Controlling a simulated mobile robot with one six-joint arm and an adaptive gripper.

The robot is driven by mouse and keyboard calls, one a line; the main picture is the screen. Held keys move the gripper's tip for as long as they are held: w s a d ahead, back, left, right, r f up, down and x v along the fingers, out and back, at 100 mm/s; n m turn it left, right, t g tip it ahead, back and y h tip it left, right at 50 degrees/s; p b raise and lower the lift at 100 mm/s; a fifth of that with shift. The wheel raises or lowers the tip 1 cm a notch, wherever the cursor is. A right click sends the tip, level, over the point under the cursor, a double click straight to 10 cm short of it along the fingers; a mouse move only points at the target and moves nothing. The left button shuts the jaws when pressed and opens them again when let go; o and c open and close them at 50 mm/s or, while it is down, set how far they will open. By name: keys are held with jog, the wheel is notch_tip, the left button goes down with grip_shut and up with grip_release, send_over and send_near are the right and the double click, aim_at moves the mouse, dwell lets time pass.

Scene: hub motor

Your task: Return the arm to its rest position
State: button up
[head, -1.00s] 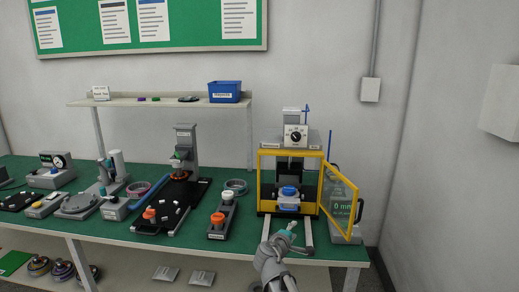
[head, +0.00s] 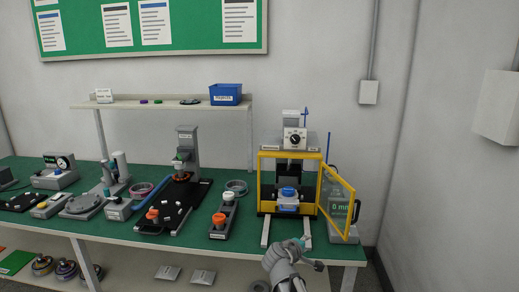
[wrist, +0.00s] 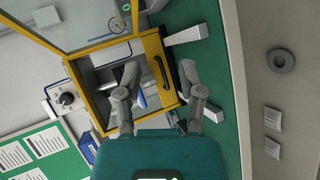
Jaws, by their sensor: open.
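My gripper (head: 304,250) is in front of the bench's front edge in the head view, below the yellow-framed press (head: 262,185). In the wrist view my gripper (wrist: 159,72) has its two grey fingers spread apart with nothing between them. The press also shows in the wrist view (wrist: 92,97), beyond the fingers. Its yellow door (head: 338,200) stands swung open to the right. A blue and white part (head: 288,192) sits inside the press, apart from my gripper. In the wrist view the fingers partly hide the press opening.
Two pale rails (head: 265,232) run forward from the press. A grey station with an orange top (head: 219,219) and a black fixture board (head: 185,193) stand to the left on the green bench (head: 110,232). A shelf (head: 120,104) holds a blue bin (head: 225,94).

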jog(key=s+d+f+m+g+y+p, duration=0.3)
jog(key=s+d+m+g+p, duration=0.25)
jog(key=s, duration=0.35)
jog(key=s+a+r+m+g+y+p, duration=0.1)
jog(key=s+a+m+g+y+p, duration=0.2)
jog(key=s, duration=0.6)
jog(key=shift+a+r+m+g+y+p, duration=0.15)
jog(key=shift+a+m+g+y+p, duration=0.3)
jog(key=shift+g+y, duration=0.7)
